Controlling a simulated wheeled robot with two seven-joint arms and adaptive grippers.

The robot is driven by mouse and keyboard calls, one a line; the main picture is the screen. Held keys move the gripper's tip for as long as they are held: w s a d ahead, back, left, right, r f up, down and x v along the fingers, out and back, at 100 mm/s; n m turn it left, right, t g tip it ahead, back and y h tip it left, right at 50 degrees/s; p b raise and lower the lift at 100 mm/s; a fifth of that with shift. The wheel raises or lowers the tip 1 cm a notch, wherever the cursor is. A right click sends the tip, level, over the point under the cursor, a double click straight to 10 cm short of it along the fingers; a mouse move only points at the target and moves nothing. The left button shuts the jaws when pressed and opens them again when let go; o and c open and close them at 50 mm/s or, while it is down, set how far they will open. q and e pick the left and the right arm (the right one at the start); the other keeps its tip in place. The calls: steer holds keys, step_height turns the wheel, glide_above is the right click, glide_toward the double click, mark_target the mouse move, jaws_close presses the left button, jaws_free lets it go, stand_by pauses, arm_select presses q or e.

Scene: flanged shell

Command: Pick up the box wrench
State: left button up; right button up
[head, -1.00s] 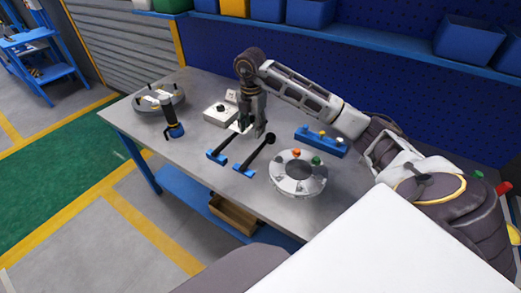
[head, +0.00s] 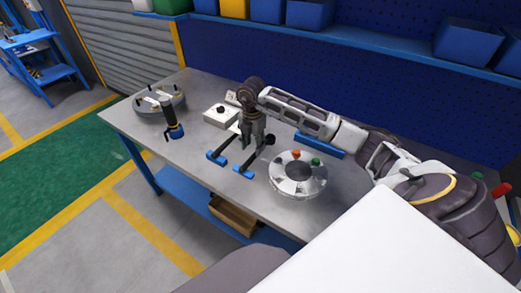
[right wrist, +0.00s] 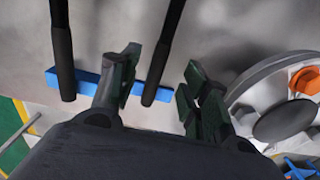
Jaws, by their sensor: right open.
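Two long black-handled tools lie side by side on the table. The left tool (head: 224,148) and the right tool (head: 253,160) each cross blue support material near their front ends. The right tool has a round dark end at the back. I cannot tell for certain which one is the box wrench. My right gripper (head: 251,148) is open, pointing down over the right tool. In the right wrist view, this gripper (right wrist: 158,88) has the right rod (right wrist: 162,55) between its fingers and the left rod (right wrist: 62,50) outside them. Contact is unclear. My left gripper is out of view.
A round flanged part (head: 298,178) with orange and green knobs sits just right of the gripper. A blue rack (head: 318,146) is partly behind my arm. A white box (head: 220,115), a dark upright tool (head: 171,118) and another round part (head: 150,104) stand left.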

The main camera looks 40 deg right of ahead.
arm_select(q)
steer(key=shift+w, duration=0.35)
arm_select(e)
steer(key=shift+f, duration=0.2)
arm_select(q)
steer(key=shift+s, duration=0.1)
